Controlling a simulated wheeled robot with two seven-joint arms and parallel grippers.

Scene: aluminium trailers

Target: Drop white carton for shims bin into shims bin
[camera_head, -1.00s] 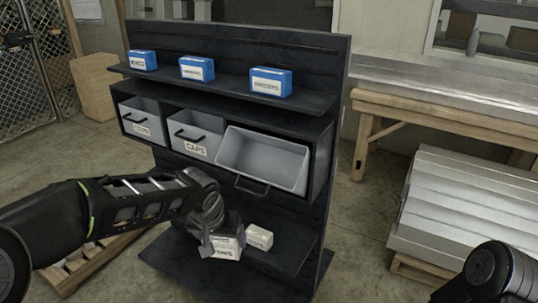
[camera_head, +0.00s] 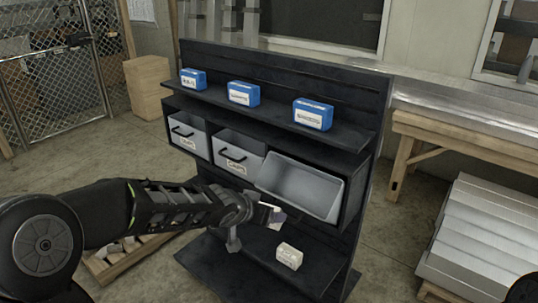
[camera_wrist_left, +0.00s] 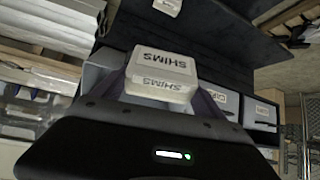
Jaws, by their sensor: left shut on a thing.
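My left gripper (camera_head: 262,212) is shut on a white carton, seen as a small pale patch in the head view (camera_head: 274,214). In the left wrist view the white carton (camera_wrist_left: 160,72) reads SHIMS and sits between the fingers (camera_wrist_left: 160,85). The carton is in front of the rack, below and left of the pulled-out, tilted grey bin (camera_head: 302,186) at the rack's right. I cannot read that bin's label; its visible inside looks empty. My right gripper is not in view.
Two more grey bins, left (camera_head: 187,136) and middle (camera_head: 237,153), share the black rack's middle level. Blue-and-white boxes (camera_head: 313,115) stand on the shelf above. Another white carton (camera_head: 289,256) lies on the lower shelf. A wooden pallet (camera_head: 125,258) is on the floor at left.

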